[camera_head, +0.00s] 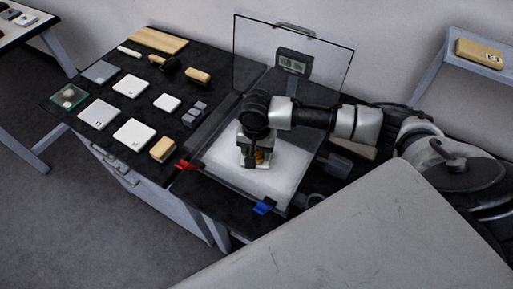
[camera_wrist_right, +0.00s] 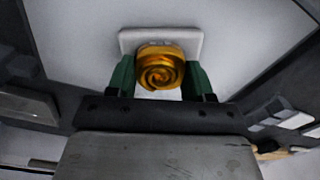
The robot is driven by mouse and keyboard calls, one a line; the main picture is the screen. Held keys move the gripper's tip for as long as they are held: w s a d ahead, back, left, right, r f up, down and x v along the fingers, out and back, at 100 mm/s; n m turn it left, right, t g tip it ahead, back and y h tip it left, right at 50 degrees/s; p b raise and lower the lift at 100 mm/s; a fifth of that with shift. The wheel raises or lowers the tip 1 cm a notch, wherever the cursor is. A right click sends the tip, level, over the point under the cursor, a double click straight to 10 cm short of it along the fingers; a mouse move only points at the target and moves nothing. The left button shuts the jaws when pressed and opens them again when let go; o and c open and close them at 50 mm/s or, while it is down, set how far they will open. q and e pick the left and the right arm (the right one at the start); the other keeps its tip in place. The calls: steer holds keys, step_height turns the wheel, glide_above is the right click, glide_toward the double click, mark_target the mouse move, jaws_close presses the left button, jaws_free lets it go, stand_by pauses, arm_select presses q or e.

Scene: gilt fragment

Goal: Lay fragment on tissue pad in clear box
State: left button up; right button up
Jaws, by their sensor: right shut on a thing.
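My right gripper (camera_head: 257,160) points down over the white board on the dark bench. In the right wrist view its green fingers (camera_wrist_right: 160,84) are shut on the gilt fragment (camera_wrist_right: 159,68), a gold piece with a spiral face. A small white rounded block (camera_wrist_right: 190,42) shows right behind the fragment; I cannot tell whether they touch. In the head view the gold fragment (camera_head: 259,157) shows only partly between the fingers. A clear box (camera_head: 57,103) with greenish edges sits at the bench's left end, with small pale round things in it. My left gripper is out of view.
A clear upright panel (camera_head: 250,50) and a digital display (camera_head: 293,60) stand behind. Several white tiles (camera_head: 133,134), brushes and small blocks cover the left bench.

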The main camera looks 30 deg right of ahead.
steer(key=shift+f, duration=0.1)
steer(key=o, duration=0.9)
step_height(320, 180, up, 12)
steer(key=b, duration=0.1)
stand_by(0.6)
